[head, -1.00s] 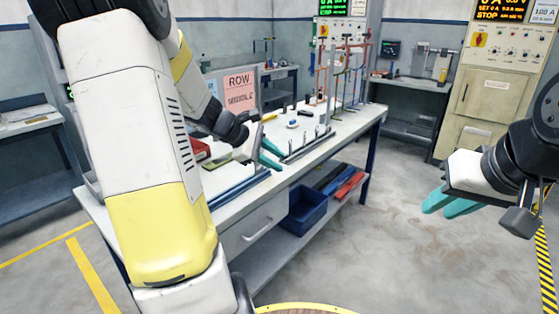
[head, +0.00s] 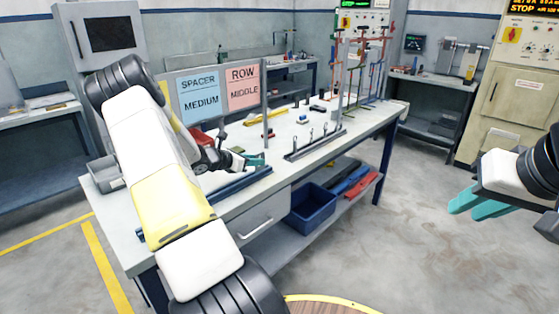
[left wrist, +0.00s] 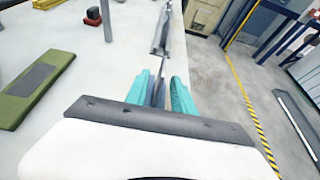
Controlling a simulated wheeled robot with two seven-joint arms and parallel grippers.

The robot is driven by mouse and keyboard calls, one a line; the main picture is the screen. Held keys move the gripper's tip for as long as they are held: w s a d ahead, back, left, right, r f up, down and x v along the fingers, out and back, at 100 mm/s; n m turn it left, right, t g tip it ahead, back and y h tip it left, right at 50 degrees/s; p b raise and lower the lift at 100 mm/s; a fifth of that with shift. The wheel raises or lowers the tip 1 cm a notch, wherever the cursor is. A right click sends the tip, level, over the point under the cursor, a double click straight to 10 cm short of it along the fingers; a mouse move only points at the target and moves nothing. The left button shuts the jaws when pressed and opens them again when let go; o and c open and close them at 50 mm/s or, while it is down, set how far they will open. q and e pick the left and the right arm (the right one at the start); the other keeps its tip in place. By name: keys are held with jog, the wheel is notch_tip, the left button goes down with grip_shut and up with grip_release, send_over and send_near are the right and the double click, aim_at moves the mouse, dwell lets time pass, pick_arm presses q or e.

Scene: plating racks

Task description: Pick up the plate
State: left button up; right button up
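My left gripper (head: 258,160) is low over the bench near its front edge. In the left wrist view, its teal fingers (left wrist: 160,80) are apart, with a thin grey upright strip (left wrist: 157,93) between them. The strip may be a plate seen edge-on; I cannot tell whether the fingers touch it. I cannot clearly make out a plate in the head view. A hooked rail (head: 315,146) stands on the bench right of my left gripper and also shows beyond the fingers in the wrist view (left wrist: 162,35). My right gripper (head: 468,208) is open, empty and off the bench.
A green block with a grey pad (left wrist: 38,85) lies left of the fingers. Dark blue bars (head: 235,188) lie along the front edge. A blue bin (head: 308,206) sits on the lower shelf.

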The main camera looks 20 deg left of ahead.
pick_arm(q)
jog(key=x, duration=0.3)
jog(key=shift+s, duration=0.1)
grip_shut()
jog(key=shift+r, duration=0.1)
dwell(1.2)
